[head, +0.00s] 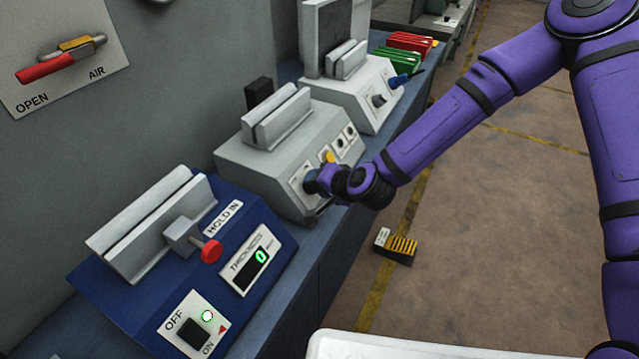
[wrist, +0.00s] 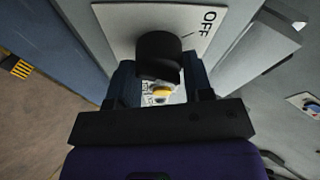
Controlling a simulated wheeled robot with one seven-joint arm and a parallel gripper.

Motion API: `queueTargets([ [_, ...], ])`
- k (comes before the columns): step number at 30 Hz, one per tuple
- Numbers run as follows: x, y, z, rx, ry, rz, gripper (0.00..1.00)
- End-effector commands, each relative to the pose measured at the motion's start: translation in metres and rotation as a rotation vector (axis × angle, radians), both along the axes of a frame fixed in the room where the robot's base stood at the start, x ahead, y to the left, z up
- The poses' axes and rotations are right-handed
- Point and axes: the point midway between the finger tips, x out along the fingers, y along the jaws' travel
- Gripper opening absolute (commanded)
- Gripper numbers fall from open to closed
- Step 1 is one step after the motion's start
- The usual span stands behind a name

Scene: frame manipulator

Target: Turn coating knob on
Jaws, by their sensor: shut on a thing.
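My gripper (head: 318,182) is at the front panel of the middle grey machine (head: 255,158). In the wrist view my gripper (wrist: 160,70) has a dark finger on each side of a black knob (wrist: 158,50) and is shut on it. The knob sits on a white plate (wrist: 118,20) printed OFF, with the word to the right of the knob and a short mark line between them. Its ON side is not visible. In the head view my gripper hides the knob. I cannot read the word "coating" anywhere.
A blue machine (head: 145,290) with a red-knobbed lever (head: 211,250) and a lit switch stands nearer on the bench. A light grey machine (head: 355,95) stands behind. Red and green stacks (head: 405,50) lie farther back. The floor (head: 500,200) right of the bench is mostly open.

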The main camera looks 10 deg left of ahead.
Motion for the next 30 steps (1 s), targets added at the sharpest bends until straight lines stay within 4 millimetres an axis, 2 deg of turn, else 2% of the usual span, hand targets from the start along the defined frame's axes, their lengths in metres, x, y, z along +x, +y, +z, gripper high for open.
queueTargets([
  [9,0.0007,-0.0008,-0.0003,0.022,0.067,-0.056,0.23],
  [23,0.0006,-0.0008,-0.0005,0.025,0.076,-0.062,0.23],
  [24,0.0005,-0.0008,-0.0005,0.025,0.076,-0.062,0.53],
  [27,0.0004,-0.0007,-0.0004,0.025,0.076,-0.061,0.72],
  [30,0.0003,-0.0004,-0.0002,0.025,0.076,-0.061,0.72],
])
